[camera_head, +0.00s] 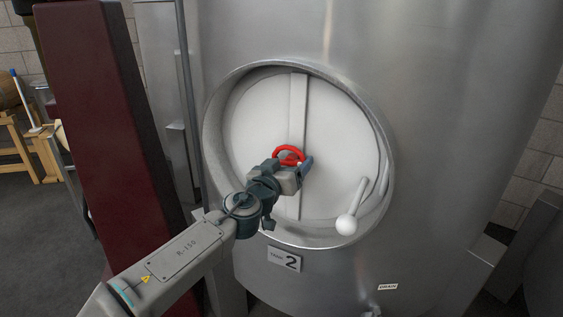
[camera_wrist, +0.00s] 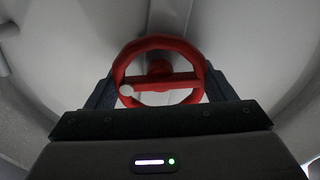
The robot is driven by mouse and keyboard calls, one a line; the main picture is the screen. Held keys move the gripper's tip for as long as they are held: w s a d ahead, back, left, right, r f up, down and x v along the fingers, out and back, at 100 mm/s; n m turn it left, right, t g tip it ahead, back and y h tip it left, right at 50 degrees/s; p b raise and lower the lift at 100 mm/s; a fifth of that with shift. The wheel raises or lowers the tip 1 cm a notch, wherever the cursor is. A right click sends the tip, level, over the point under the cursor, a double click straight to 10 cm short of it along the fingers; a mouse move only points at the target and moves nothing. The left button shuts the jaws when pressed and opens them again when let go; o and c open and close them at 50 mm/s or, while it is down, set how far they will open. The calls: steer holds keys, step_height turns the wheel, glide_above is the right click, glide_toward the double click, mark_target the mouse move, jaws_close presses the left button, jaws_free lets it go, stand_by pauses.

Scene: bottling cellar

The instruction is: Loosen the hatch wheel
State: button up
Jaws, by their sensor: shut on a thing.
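The red hatch wheel (camera_head: 289,152) sits near the middle of a round white hatch (camera_head: 254,119) on the steel tank. In the wrist view the wheel (camera_wrist: 160,49) shows its ring, one crossbar and a pale knob at the bar's left end. My gripper (camera_head: 294,167) is at the wheel from the lower front. In the wrist view its two dark fingers (camera_wrist: 160,92) stand at the left and right of the ring, shut on it. The lower part of the wheel is hidden by my gripper in the head view.
A white ball-ended handle (camera_head: 347,223) stands at the hatch's lower right. A raised metal rim (camera_head: 208,130) surrounds the hatch. A dark red post (camera_head: 100,130) rises close on the left. A plate marked 2 (camera_head: 285,259) is below the rim.

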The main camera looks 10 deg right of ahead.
steer(key=n+p, duration=0.2)
steer(key=n, duration=0.3)
steer(key=shift+r+n, duration=0.15)
steer(key=shift+n, duration=0.15)
steer(key=n+p, duration=0.3)
steer(key=n, duration=0.2)
steer(key=shift+r+n, duration=0.1)
steer(key=shift+n, duration=0.2)
steer(key=n+p, duration=0.3)
steer(key=n, duration=0.2)
steer(key=shift+r+p, duration=0.1)
steer(key=shift+p, duration=0.3)
steer(key=shift+n+p, duration=1.45)
steer(key=shift+n, duration=0.95)
steer(key=o, duration=1)
steer(key=shift+s, duration=0.1)
